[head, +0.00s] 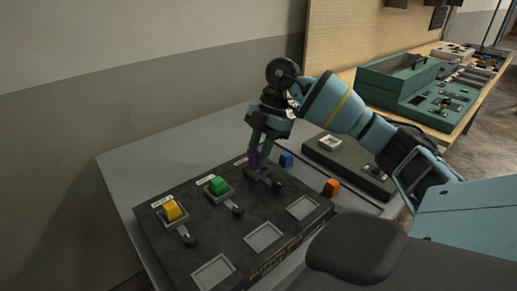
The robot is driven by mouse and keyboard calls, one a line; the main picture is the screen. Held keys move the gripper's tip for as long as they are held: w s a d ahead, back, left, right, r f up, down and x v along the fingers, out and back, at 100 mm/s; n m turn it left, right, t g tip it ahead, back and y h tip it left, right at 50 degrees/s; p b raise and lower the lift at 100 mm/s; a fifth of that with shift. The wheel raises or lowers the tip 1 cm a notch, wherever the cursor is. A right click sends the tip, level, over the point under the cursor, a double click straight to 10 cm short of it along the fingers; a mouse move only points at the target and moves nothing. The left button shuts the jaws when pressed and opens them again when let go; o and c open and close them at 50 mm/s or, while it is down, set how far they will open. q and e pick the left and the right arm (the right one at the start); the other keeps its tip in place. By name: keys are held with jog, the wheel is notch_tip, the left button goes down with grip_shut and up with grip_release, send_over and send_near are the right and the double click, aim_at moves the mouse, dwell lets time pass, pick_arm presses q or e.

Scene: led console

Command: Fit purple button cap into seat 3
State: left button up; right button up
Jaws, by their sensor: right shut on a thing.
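My right gripper (261,152) points down over the far end of the dark console (225,232) and is shut on the purple button cap (254,159). The cap is mostly hidden by the fingers. It is at or just above the third seat (262,174) of the back row; I cannot tell whether it touches the seat. A yellow cap (172,211) and a green cap (217,185) sit in the other two back-row seats. My left gripper is not in view.
A blue cap (286,159) and an orange cap (331,187) lie right of the console on the grey table (125,165). Empty square frames (263,236) line the console's front row. A dark tray (345,165) with a white square part stands behind. A bench with green boxes is farther back.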

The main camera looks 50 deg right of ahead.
jog(key=shift+f, duration=0.9)
dwell(0.8)
jog(key=o, duration=1)
jog(key=v, duration=0.8)
jog(key=shift+f, duration=0.1)
dwell(0.3)
